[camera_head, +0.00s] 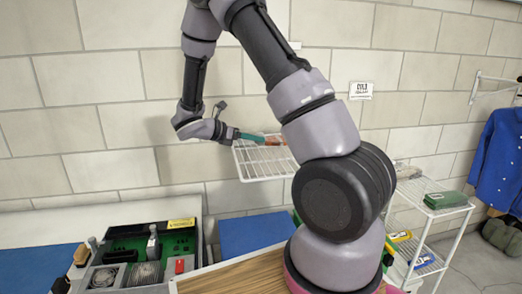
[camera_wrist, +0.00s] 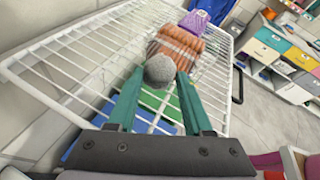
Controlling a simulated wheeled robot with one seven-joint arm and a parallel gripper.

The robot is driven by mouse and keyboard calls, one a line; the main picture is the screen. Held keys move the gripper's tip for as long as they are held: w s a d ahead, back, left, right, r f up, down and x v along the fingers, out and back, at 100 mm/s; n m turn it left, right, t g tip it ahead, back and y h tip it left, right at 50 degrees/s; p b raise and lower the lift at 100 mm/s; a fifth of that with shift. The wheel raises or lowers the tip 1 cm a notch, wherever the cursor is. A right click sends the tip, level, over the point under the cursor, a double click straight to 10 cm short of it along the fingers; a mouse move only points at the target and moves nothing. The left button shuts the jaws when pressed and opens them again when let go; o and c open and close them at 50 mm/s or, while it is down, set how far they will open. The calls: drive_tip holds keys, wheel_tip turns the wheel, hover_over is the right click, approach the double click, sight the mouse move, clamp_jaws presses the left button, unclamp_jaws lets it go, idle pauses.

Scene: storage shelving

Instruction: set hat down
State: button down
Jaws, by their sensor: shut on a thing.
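The hat (camera_wrist: 180,45) is a knitted beanie with orange-brown and pale stripes and a grey pom-pom. In the wrist view my gripper (camera_wrist: 159,80) has its two green fingers on either side of the pom-pom, shut on the hat. The hat is over a white wire shelf (camera_wrist: 62,72); whether it touches the wires I cannot tell. In the head view my gripper (camera_head: 246,136) reaches from the left over the wire shelf (camera_head: 262,172), with the orange hat (camera_head: 274,140) at its tip. Part of the shelf is hidden behind my arm.
A purple item (camera_wrist: 205,24) is just beyond the hat. At right stands a white wire rack (camera_head: 432,214) with a green box (camera_head: 446,200). A blue coat (camera_head: 497,158) hangs on the wall. A cluttered workbench (camera_head: 130,258) is at lower left. Bare wires show left of the hat.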

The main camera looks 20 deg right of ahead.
sight(253, 158)
drive_tip(key=shift+f, duration=2.05)
drive_tip(key=shift+f, duration=0.1)
drive_tip(key=shift+c, duration=1.5)
unclamp_jaws()
